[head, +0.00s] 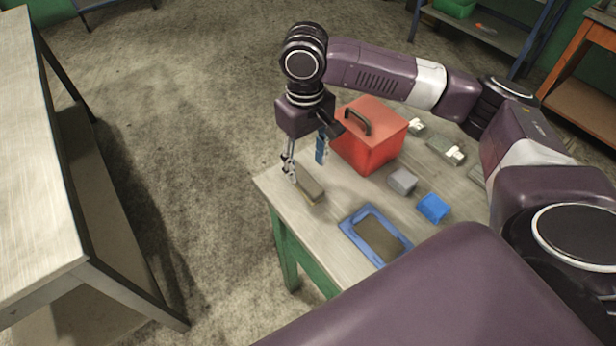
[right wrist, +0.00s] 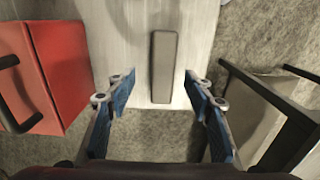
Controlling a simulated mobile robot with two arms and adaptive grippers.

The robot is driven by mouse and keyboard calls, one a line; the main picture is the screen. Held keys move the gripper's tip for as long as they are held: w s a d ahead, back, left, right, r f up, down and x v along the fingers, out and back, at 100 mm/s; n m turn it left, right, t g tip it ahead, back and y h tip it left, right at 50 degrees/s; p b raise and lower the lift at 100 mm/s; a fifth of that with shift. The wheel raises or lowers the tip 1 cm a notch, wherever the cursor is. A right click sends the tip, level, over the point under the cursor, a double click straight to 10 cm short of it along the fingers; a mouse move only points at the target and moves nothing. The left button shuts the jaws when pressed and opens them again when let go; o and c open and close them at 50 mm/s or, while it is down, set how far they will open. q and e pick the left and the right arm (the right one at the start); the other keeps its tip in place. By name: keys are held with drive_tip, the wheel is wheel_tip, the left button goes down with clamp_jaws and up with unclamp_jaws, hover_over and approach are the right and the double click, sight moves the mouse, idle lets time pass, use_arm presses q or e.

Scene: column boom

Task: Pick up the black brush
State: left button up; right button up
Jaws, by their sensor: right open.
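The brush (head: 310,188) appears as a long dark grey-brown block lying near the corner of the workbench. In the right wrist view the brush (right wrist: 164,62) runs lengthwise between my fingers, with clear gaps on both sides. My right gripper (head: 305,163) is open and empty, pointing down above the brush. Its two blue-padded fingers (right wrist: 160,92) are apart in the right wrist view. I see no contact with the brush. My left gripper is not in view.
A red toolbox (head: 371,137) with a black handle stands close beside the gripper. The workbench (head: 332,240) also holds a blue-rimmed tray (head: 350,232), a grey block (head: 402,181) and a blue bin (head: 433,207). Another table (head: 40,190) stands at the left across open floor.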

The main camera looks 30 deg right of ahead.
sight(304, 177)
drive_tip(key=f, duration=0.4)
drive_tip(key=shift+w+a+f+p, duration=0.1)
drive_tip(key=shift+a+f+p, duration=0.2)
drive_tip(key=shift+f, duration=0.1)
drive_tip(key=shift+d+f, duration=0.1)
drive_tip(key=shift+f, duration=0.15)
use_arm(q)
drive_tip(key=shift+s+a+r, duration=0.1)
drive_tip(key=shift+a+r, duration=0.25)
use_arm(e)
clamp_jaws()
